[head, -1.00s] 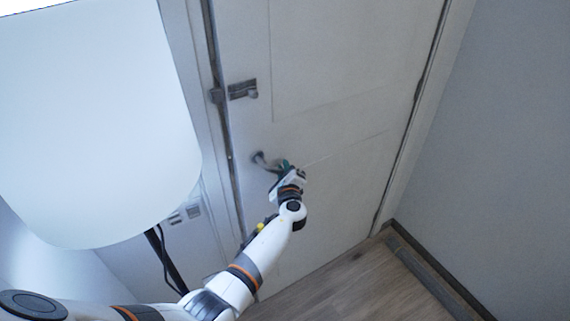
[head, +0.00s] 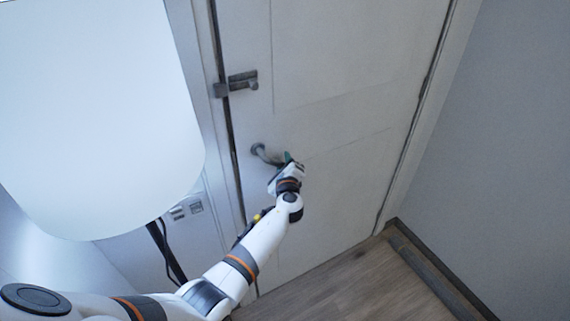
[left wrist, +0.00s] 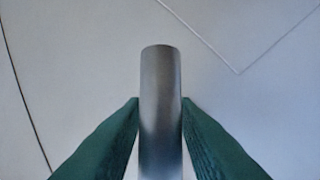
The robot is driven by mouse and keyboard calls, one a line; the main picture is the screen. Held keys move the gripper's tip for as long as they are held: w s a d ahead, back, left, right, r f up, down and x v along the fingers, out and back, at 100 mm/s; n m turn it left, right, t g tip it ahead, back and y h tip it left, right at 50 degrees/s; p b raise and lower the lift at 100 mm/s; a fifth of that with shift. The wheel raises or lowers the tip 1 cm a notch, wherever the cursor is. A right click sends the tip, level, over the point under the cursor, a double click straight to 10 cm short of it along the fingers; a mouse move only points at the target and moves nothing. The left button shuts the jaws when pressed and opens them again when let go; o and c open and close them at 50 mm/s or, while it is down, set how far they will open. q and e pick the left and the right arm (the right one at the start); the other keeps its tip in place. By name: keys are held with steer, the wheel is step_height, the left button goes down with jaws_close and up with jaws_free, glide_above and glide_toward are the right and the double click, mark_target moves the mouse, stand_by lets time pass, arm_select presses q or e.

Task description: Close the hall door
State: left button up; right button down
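The hall door (head: 330,60) is a pale panelled door that sits nearly flush in its frame, with a narrow dark line along its left edge. I cannot tell whether it is fully latched. Its grey lever handle (head: 262,153) is on the left side of the door. My left gripper (head: 285,163) is at the free end of this handle. In the left wrist view the green fingers (left wrist: 160,102) lie against both sides of the grey handle bar (left wrist: 160,75). My right gripper is not in view.
A metal bolt latch (head: 240,82) sits above the handle. A large white lampshade (head: 95,120) on a dark stand (head: 165,250) fills the left, close to my left arm. A grey wall (head: 500,130) stands at right. The wooden floor (head: 340,285) before the door is clear.

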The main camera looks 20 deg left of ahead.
arm_select(q)
steer(key=shift+o, duration=1)
steer(key=shift+s+d, duration=0.1)
steer(key=shift+s, duration=0.05)
steer(key=v, duration=1.1)
steer(key=shift+s+d, duration=0.15)
steer(key=shift+s, duration=0.15)
